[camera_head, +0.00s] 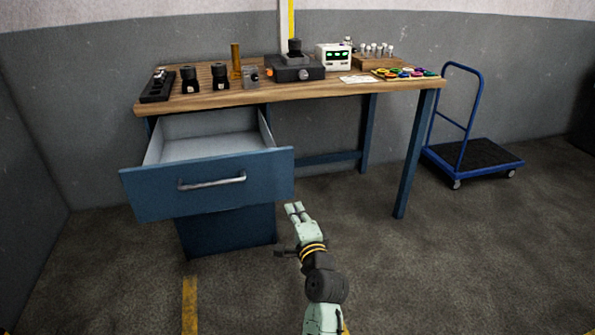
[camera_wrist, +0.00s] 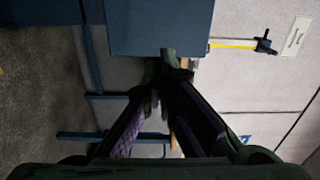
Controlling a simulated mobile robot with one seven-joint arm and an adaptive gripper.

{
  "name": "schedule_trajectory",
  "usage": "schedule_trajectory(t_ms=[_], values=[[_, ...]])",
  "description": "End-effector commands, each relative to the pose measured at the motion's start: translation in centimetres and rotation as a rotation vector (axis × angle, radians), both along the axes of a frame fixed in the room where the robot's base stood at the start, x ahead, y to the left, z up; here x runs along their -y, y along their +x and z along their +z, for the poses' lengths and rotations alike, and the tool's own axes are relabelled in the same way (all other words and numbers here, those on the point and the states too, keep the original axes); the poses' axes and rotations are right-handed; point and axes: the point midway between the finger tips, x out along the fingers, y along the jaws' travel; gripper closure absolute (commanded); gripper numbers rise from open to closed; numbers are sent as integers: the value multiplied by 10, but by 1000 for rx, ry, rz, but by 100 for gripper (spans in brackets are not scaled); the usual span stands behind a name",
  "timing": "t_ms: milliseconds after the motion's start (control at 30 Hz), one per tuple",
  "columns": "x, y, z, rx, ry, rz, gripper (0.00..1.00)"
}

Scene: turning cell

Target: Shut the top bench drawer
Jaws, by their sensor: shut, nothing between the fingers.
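The top bench drawer (camera_head: 207,184) is blue with a silver bar handle (camera_head: 212,182). It is pulled well out from under the wooden bench top (camera_head: 310,85), and its pale inside looks empty. My gripper (camera_head: 294,206) is shut and empty, in front of the drawer near the lower right corner of its front. In the wrist view the fingers of my gripper (camera_wrist: 168,58) come together near a blue panel (camera_wrist: 158,27), which appears to be the drawer front. I cannot tell whether the fingertips touch it.
The bench top holds dark tool holders (camera_head: 189,79), a dark fixture (camera_head: 297,68), a white meter (camera_head: 333,57) and several coloured rings (camera_head: 405,73). A lower blue cabinet front (camera_head: 230,230) is below the drawer. A blue trolley (camera_head: 475,155) stands at the right. The floor in front is clear.

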Motion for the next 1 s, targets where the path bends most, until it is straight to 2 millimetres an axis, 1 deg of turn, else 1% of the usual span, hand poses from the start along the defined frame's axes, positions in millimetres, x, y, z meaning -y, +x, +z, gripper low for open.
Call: schedule_trajectory(t_ms=[33,100,167,267,500,700,833,1000], values=[[4,0,-4,-14,13,-4,100],[6,3,-6,-21,20,-7,100],[5,9,-6,-22,21,-6,100],[0,23,-5,-20,19,-6,100],[-15,73,-3,-18,16,-5,100],[-26,110,-4,-18,17,-5,100],[-30,125,-5,-18,16,-6,100],[-32,133,-6,-17,16,-7,100]])
